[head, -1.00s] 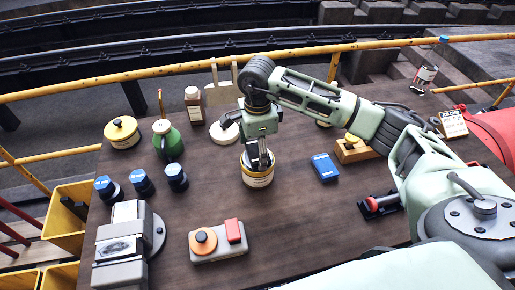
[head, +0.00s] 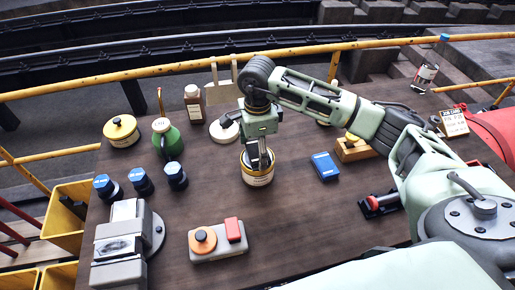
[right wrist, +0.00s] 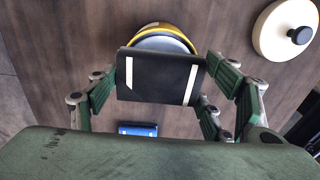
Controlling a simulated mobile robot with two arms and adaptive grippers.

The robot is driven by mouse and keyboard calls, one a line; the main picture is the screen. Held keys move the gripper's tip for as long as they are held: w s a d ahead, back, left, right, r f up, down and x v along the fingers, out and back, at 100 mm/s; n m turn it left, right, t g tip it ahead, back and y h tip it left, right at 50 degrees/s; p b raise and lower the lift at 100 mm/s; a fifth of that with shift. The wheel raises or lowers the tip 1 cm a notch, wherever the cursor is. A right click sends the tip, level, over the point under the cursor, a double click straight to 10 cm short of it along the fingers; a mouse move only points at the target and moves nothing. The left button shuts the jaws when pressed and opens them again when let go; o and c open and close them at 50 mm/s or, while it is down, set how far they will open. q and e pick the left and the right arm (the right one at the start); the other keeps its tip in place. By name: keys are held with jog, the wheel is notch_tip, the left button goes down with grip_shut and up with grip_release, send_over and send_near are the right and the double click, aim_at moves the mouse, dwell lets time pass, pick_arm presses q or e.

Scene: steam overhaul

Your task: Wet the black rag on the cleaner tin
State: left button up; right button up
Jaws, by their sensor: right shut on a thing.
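My right gripper (head: 259,156) points down over the cleaner tin (head: 258,180), a cream tin with a yellow rim standing on the table. In the right wrist view the gripper's fingers (right wrist: 163,80) are shut on the black rag (right wrist: 160,78), a dark block-like piece with two white stripes. The tin's yellow rim and grey top (right wrist: 163,39) show just behind the rag. The rag is at the tin's top; I cannot tell whether they touch. In the head view the fingers mostly hide the rag. My left gripper is not in view.
A blue box (head: 325,167) lies right of the tin. The table (head: 290,225) is bare before the tin.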

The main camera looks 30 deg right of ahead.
aim_at(257, 150)
jog(key=shift+r+p, duration=1.7)
jog(key=shift+r, duration=1.85)
